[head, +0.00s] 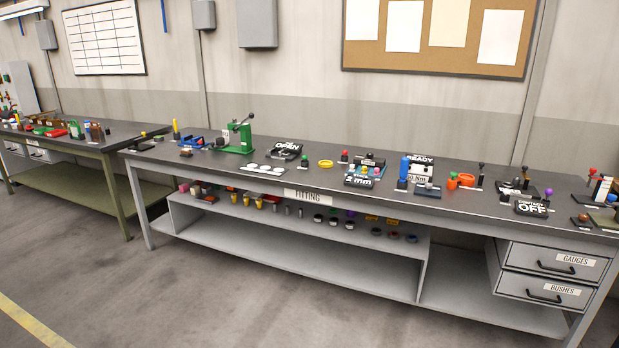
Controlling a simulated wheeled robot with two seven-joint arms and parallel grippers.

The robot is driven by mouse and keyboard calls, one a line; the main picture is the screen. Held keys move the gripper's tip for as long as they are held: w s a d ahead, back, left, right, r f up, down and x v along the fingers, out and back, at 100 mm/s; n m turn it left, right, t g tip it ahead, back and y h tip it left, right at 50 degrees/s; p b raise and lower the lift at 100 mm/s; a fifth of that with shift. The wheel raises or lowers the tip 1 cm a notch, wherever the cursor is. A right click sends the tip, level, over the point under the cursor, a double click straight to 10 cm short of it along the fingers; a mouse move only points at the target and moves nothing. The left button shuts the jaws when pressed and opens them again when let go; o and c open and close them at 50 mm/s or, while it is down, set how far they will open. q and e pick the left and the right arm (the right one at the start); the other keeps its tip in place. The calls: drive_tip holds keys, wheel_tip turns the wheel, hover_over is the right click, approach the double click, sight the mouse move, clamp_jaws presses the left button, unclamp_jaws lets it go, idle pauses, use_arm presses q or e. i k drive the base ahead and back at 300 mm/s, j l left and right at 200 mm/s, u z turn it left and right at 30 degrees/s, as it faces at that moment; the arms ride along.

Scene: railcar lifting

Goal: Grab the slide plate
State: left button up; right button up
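Neither of my grippers shows in the head view. A long grey workbench (330,178) with a "FITTING" label carries many small parts, seen from some distance. I cannot tell which of them is the slide plate. Small flat dark pieces lie on the bench: one (427,190) below the "READY" sign, and one with knobs (515,187) further right. A white plate with round marks (262,169) lies left of the middle. These are too small to identify surely.
A green press (237,138) stands on the bench. Its shelf (300,240) holds several small parts. Drawers labelled "GAUGES" (553,262) and "BUSHES" (543,288) are at the right. A second, olive-legged bench (75,182) stands left. The floor (190,295) in front is clear.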

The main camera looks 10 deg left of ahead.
sight(208, 199)
drive_tip(key=i+j+u, duration=0.2)
drive_tip(key=i+u, duration=0.25)
drive_tip(key=i, duration=0.55)
drive_tip(key=i+l+u, duration=0.15)
drive_tip(key=i+u, duration=0.35)
drive_tip(key=i, duration=0.45)
